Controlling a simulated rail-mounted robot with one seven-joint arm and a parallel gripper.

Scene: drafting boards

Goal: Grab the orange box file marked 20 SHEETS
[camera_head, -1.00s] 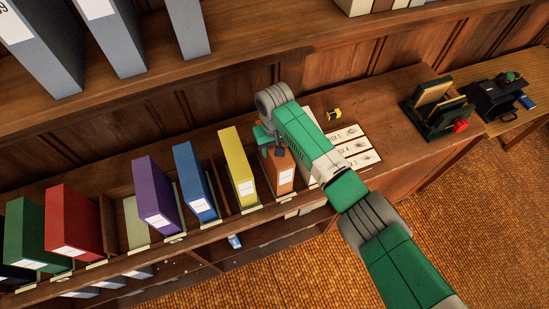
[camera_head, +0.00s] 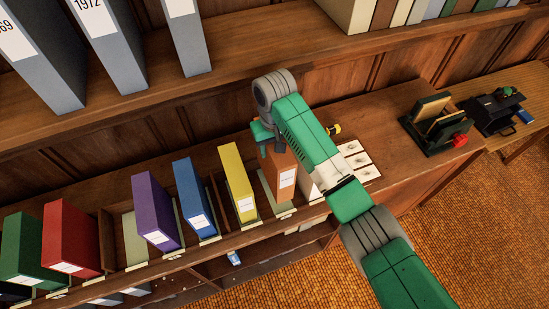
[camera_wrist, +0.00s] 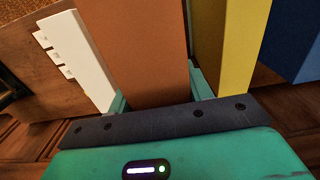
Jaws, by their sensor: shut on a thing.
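In the wrist view the orange file (camera_wrist: 140,45) fills the space between the two teal fingers (camera_wrist: 160,95).
A yellow file (camera_head: 237,175) stands close on the left, then blue (camera_head: 191,190), purple (camera_head: 155,208), red (camera_head: 70,238) and green (camera_head: 30,245) files. Grey binders (camera_head: 115,50) stand on the shelf above.

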